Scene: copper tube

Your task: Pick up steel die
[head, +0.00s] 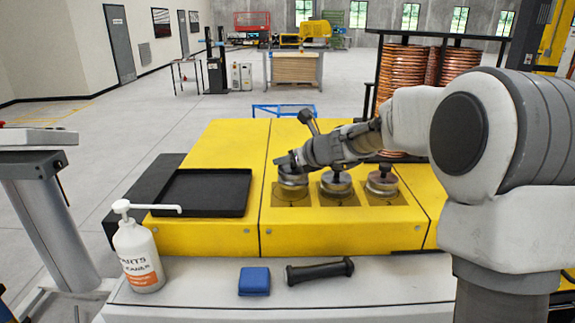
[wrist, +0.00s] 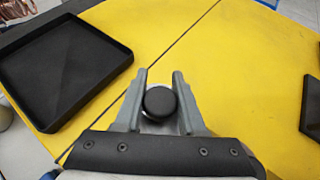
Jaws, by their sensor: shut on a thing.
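Three round steel dies stand in a row on the yellow machine top in the head view: the left die (head: 292,183), the middle die (head: 336,185) and the right die (head: 382,184). The middle and right ones show dark knobs on top. My gripper (head: 290,163) is over the left die, and its fingers are largely hidden there. In the wrist view, my gripper (wrist: 160,88) has its two grey fingers on either side of the die's round black knob (wrist: 159,101). I cannot tell whether this die is clear of its seat.
A black tray (head: 203,210) lies left of the dies. A white pump bottle (head: 139,258), a blue block (head: 254,281) and a black handled bar (head: 320,271) are on the front ledge. Copper coils (head: 402,85) stand behind. The yellow top between tray and dies is clear.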

